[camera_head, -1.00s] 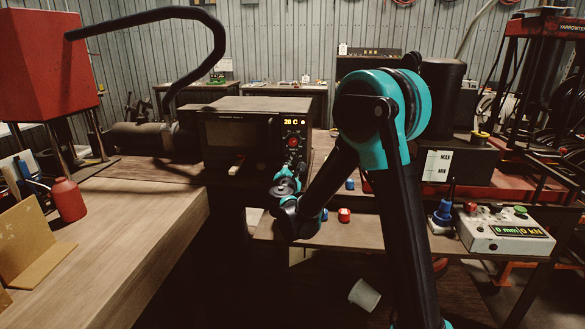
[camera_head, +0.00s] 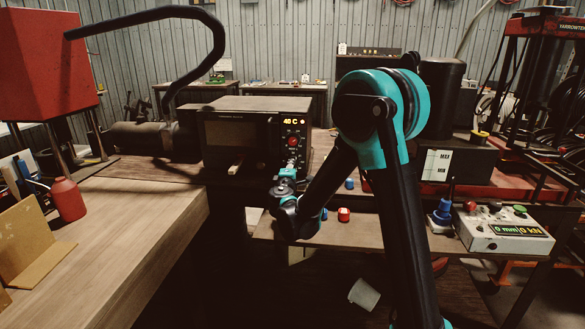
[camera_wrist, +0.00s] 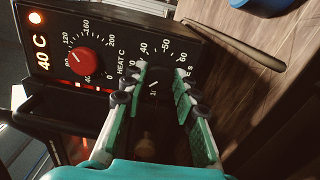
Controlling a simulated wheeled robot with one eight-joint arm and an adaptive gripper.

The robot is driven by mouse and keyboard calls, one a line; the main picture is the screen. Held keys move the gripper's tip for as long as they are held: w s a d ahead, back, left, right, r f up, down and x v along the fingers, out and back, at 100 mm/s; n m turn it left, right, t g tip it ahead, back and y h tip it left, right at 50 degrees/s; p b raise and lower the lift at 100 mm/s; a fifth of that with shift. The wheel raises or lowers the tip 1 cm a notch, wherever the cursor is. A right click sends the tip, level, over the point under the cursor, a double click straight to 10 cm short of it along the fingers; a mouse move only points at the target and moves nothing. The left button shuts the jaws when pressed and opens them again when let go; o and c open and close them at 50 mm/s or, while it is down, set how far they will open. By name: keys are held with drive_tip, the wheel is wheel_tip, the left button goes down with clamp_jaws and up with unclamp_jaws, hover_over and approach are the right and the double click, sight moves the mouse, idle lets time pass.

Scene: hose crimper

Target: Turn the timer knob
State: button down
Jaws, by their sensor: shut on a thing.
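The oven (camera_head: 240,130) stands on the bench, with its control panel on the right side. In the wrist view, the black timer knob (camera_wrist: 153,88) sits between my green-padded fingers, inside a dial with white numbers. My gripper (camera_wrist: 159,76) is shut on this knob; the fingers hide part of the dial. In the head view my gripper (camera_head: 291,170) is at the lower part of the panel, and the timer knob is hidden there. The red heat knob (camera_wrist: 82,60) is beside my fingers, not held. The orange display (camera_wrist: 42,52) reads 40 C.
A control box with a green display (camera_head: 518,230) is at the right. A red bottle (camera_head: 68,199) stands on the left table.

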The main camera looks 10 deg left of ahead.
idle(0.5)
drive_tip(key=c, duration=1.2)
unclamp_jaws()
drive_tip(key=shift+s, duration=0.1)
drive_tip(key=s, duration=1.2)
drive_tip(key=shift+a, duration=0.2)
